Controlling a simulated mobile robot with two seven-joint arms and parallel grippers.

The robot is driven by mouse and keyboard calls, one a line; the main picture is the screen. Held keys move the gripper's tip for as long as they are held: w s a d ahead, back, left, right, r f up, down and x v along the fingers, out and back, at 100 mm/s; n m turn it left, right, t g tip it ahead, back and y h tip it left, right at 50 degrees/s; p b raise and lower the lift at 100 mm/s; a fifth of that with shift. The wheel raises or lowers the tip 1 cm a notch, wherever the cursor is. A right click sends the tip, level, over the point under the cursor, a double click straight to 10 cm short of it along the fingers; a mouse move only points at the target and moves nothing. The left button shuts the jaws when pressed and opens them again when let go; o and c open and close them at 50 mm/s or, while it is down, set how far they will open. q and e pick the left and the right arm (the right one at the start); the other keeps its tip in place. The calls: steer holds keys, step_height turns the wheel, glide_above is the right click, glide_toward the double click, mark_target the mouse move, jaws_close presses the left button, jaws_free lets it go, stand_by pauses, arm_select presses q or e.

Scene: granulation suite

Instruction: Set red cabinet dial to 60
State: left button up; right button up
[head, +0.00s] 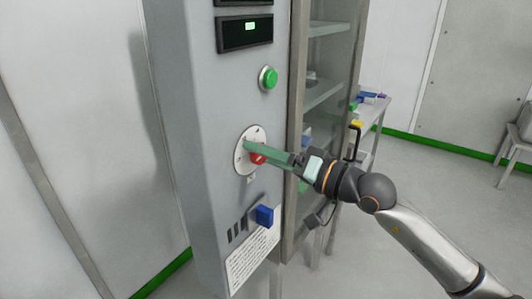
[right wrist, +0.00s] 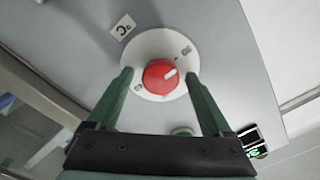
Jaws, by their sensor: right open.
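The red dial (right wrist: 158,77) sits on a round white scale plate on the grey cabinet front (head: 215,120). In the right wrist view a white pointer mark shows on the dial, toward its upper right; the scale numbers are too small to read. In the head view the dial (head: 257,155) is partly hidden by my right gripper. My right gripper (right wrist: 159,74) has its green fingers open, one on each side of the dial; I cannot tell whether they touch it. My left gripper is not in view.
A green button (head: 268,78) and a dark display (head: 245,33) are above the dial. A blue switch (head: 265,215) and a white label (head: 252,258) are below. A glass-doored cabinet (head: 327,95) stands close at right, beside my right arm. Open floor lies further right.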

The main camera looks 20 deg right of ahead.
jaws_close()
stand_by(0.6)
